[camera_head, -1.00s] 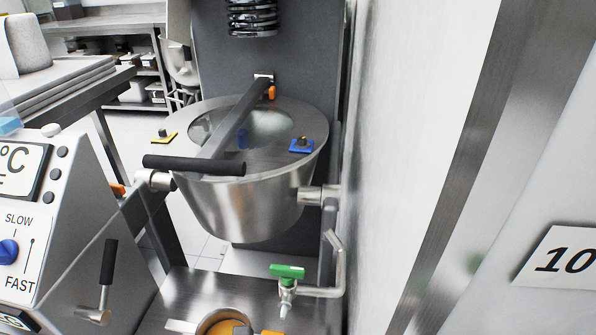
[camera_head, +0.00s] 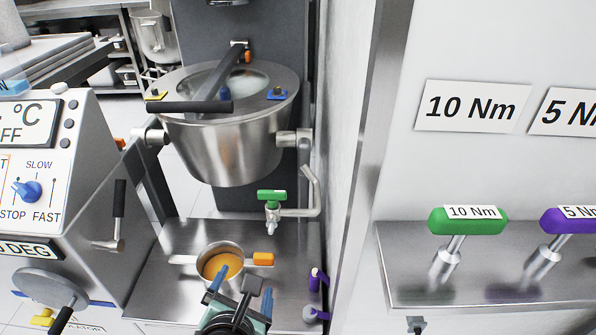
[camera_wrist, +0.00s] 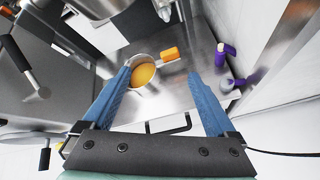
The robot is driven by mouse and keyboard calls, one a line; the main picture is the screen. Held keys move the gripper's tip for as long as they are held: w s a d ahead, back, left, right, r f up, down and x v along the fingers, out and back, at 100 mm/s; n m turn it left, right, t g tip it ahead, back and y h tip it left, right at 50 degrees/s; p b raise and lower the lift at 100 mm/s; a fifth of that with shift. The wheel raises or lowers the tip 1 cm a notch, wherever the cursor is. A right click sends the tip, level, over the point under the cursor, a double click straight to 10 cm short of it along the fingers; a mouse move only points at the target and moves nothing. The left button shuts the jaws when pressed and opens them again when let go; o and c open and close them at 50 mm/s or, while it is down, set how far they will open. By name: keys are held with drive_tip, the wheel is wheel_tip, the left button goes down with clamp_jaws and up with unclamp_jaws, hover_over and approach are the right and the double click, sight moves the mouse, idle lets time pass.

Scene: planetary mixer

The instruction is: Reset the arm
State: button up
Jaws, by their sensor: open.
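My gripper (camera_head: 243,292) is at the bottom of the head view, in front of and above a steel shelf (camera_head: 185,270). In the wrist view its two blue fingers are spread wide, and my gripper (camera_wrist: 165,85) holds nothing. A small steel pot (camera_head: 220,262) with orange contents and an orange handle tab stands on the shelf just beyond the fingers. The pot (camera_wrist: 142,74) shows between the fingertips in the wrist view, apart from them. The mixer bowl (camera_head: 215,150) hangs above and behind, with its lid on.
A green-handled tap (camera_head: 272,198) sticks out above the shelf. A control panel (camera_head: 45,170) stands at left. At right, a wall and a ledge carry green (camera_head: 467,220) and purple (camera_head: 570,221) torque tools. Purple-handled fittings (camera_head: 318,280) stand at the shelf's right edge.

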drive_tip(key=w+d+r+m+t, duration=0.2)
drive_tip(key=r+m+t, duration=0.2)
drive_tip(key=r+m, duration=0.7)
drive_tip(key=w+d+r+m+t, duration=0.2)
drive_tip(key=r+m+t, duration=0.2)
drive_tip(key=r, duration=1.3)
drive_tip(key=s+d+r+m+t, duration=0.25)
drive_tip(key=s+r+m, duration=0.2)
drive_tip(key=r, duration=0.35)
drive_tip(key=s+d+r+m+t, duration=0.1)
drive_tip(key=s+r+m+t, duration=0.2)
drive_tip(key=r+m, duration=0.4)
drive_tip(key=s+d+r+m+t, duration=0.2)
drive_tip(key=s+r+m+t, duration=0.15)
drive_tip(key=r, duration=0.55)
wheel_tip(320, 180, up, 27)
drive_tip(key=g+p, duration=0.1)
drive_tip(key=p, duration=2.6)
drive_tip(key=shift+s+a+p, duration=0.15)
drive_tip(key=shift+a+p, duration=0.15)
drive_tip(key=shift+p, duration=0.05)
